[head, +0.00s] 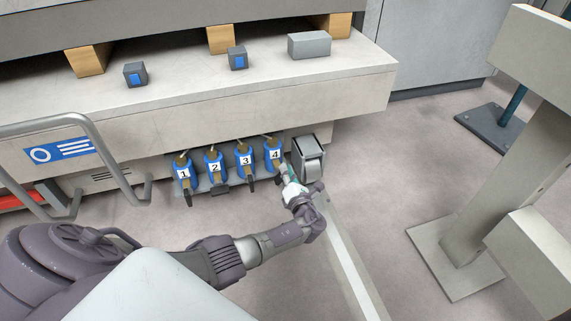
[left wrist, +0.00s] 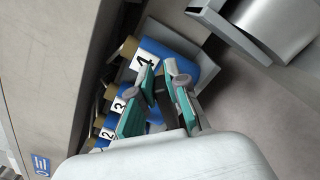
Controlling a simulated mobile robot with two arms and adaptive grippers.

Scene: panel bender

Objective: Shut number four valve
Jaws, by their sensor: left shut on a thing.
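The number four valve (head: 273,152) is a blue body with a white label "4" and a brass fitting, at the right end of a row under the machine bed. It also shows in the left wrist view (left wrist: 181,58). My left gripper (head: 284,168) is at the front of this valve. In the left wrist view its green-padded fingers (left wrist: 161,88) are closed around the valve's dark handle (left wrist: 165,103), which they partly hide. The handle's exact angle is hard to tell. My right gripper is not in view.
A grey box-shaped unit (head: 306,158) is close on the right. The machine bed (head: 250,112) overhangs the row. A metal rail (head: 112,150) is at the left.

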